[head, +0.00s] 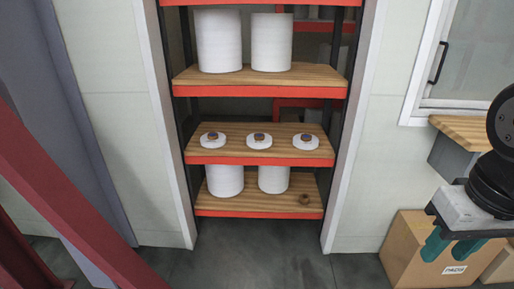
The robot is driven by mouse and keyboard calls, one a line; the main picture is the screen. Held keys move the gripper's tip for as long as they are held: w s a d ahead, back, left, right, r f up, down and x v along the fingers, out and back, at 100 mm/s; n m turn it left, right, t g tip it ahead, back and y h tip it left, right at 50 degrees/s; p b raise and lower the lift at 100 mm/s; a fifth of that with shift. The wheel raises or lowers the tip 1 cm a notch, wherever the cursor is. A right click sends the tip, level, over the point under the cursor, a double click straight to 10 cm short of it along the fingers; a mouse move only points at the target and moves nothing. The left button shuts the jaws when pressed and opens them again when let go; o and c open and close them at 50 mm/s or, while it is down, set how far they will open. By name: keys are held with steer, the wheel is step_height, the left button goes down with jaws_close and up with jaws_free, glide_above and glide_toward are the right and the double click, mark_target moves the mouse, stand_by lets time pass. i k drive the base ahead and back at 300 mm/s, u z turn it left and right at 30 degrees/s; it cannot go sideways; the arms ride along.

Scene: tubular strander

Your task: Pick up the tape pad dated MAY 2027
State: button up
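Three small dark-and-brown items, possibly the tape pads, sit on white round discs in a row on a wooden shelf: a left one (212,136), a middle one (259,137) and a right one (306,138). Any dates on them are too small to read, so I cannot tell which is MAY 2027. My gripper (448,250) is at the lower right, well away from the shelf and in front of a cardboard box. Its two teal fingers are apart with nothing seen between them.
The shelf rack (258,161) has red edges and dark posts. White cylinders stand on the shelves above (219,42) and below (225,180). A small brown ring (305,199) lies on the bottom shelf. A cardboard box (400,245) stands at right. The floor before the rack is clear.

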mark_target(213, 140)
steer(key=u, duration=0.55)
steer(key=i, duration=1)
steer(key=u, duration=0.4)
steer(key=i, duration=0.95)
steer(key=z, duration=0.55)
steer(key=i, duration=0.75)
steer(key=z, duration=0.4)
